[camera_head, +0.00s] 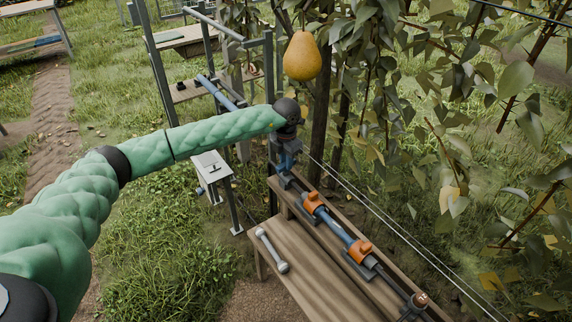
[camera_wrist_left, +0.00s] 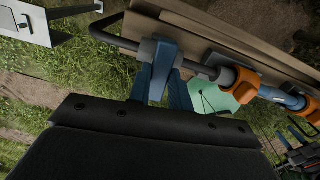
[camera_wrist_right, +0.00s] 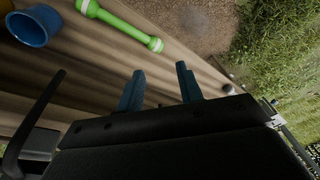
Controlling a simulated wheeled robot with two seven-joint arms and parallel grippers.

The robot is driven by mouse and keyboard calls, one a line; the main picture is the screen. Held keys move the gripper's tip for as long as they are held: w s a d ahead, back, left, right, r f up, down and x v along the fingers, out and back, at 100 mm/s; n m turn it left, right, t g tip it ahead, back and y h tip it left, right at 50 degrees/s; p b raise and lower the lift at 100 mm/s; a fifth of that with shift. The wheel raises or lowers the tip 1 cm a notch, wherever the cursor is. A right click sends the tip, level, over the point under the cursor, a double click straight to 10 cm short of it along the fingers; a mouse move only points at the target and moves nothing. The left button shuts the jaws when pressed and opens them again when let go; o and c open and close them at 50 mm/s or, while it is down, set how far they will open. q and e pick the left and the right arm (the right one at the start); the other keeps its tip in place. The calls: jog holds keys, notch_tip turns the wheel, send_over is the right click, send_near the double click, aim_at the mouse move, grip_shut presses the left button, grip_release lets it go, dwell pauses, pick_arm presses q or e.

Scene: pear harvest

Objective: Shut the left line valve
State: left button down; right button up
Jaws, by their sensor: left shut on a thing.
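A pipe line runs along the wooden bench in the head view, with a blue pipe section (camera_head: 336,228) between two orange couplings (camera_head: 312,202) (camera_head: 361,249). The left line valve, at its far left end, is mostly hidden by my left gripper (camera_head: 287,163). A bent black bar (camera_wrist_left: 103,36) sticks out beside the fingers. My right gripper (camera_wrist_right: 160,88) is open and empty over wooden planks; it is not in the head view.
A grey-white bar tool (camera_head: 271,250) lies on the bench (camera_head: 303,262). A dark fitting with a red-orange mark (camera_head: 420,299) is at the near end. A pear (camera_head: 302,57) hangs above. The right wrist view shows a green tool (camera_wrist_right: 120,25) and blue cup (camera_wrist_right: 34,26).

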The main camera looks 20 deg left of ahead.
pick_arm(q)
jog(key=shift+m+b, duration=0.55)
jog(key=shift+m, duration=0.15)
pick_arm(e)
jog(key=shift+w+a+f+y, duration=0.15)
jog(key=shift+w+a+f, duration=0.05)
jog(key=shift+a+f, duration=0.35)
jog(key=shift+w+a+f+y, duration=0.15)
jog(key=shift+w+a+f, duration=0.05)
jog(key=shift+a+f, duration=0.3)
pick_arm(q)
jog(key=c, duration=1.3)
grip_release()
jog(key=shift+r, duration=0.15)
pick_arm(e)
jog(key=shift+f, duration=0.15)
pick_arm(q)
notch_tip(320, 180, up, 6)
jog(key=shift+r+b, duration=0.25)
jog(key=shift+b, duration=0.65)
jog(key=shift+r, duration=0.55)
pick_arm(e)
jog(key=a+f, duration=0.1)
jog(key=w+a+f+t, duration=0.1)
jog(key=shift+a+f+y, duration=0.15)
jog(key=shift+f+y, duration=0.15)
jog(key=shift+f, duration=0.1)
jog(key=shift+r, duration=0.1)
